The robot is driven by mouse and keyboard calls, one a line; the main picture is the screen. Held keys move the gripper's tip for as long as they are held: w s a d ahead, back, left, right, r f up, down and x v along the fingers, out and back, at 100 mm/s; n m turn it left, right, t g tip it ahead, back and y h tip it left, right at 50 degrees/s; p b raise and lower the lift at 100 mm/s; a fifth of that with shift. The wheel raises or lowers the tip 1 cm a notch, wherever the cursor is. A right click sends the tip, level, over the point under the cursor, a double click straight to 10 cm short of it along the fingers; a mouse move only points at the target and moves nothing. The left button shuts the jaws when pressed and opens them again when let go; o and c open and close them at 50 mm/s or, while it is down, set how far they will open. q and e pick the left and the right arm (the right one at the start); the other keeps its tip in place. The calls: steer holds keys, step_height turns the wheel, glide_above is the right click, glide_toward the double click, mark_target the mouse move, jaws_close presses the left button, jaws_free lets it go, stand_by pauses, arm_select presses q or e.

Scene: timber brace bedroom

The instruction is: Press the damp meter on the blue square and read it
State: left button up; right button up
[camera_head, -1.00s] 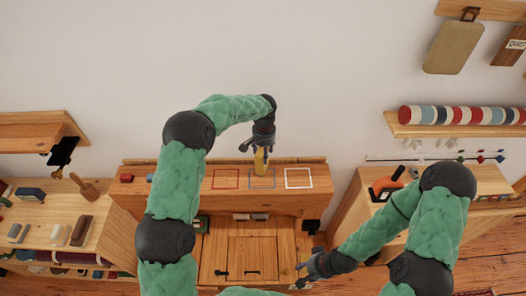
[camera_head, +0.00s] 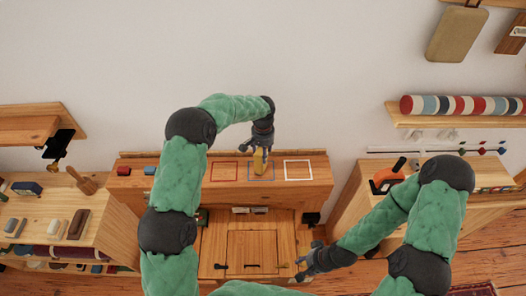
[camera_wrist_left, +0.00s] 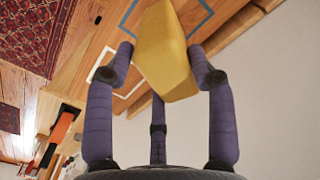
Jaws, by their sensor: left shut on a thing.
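The damp meter (camera_head: 260,162) is a yellow block, and my left gripper (camera_head: 262,150) is shut on it. In the left wrist view the meter (camera_wrist_left: 166,55) sits tilted between the purple fingers (camera_wrist_left: 165,78). The blue square (camera_head: 262,181) is an outline on the wooden top between a red and a white outline. The meter overlaps it in the head view, and the outline (camera_wrist_left: 128,22) shows behind the meter in the wrist view. I cannot tell whether they touch. No readout is visible. My right gripper (camera_head: 309,262) is low at the right of the cabinet front; its jaws are unclear.
The red square (camera_head: 224,181) and white square (camera_head: 298,181) flank the blue one. Side benches with tools stand left and right. The wall is close behind.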

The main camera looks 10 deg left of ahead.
arm_select(q)
steer(key=shift+f+b, duration=0.5)
steer(key=shift+f, duration=0.05)
stand_by(2.2)
steer(key=shift+r, duration=0.1)
steer(key=shift+r+p, duration=1.65)
steer(key=shift+r, duration=1.85)
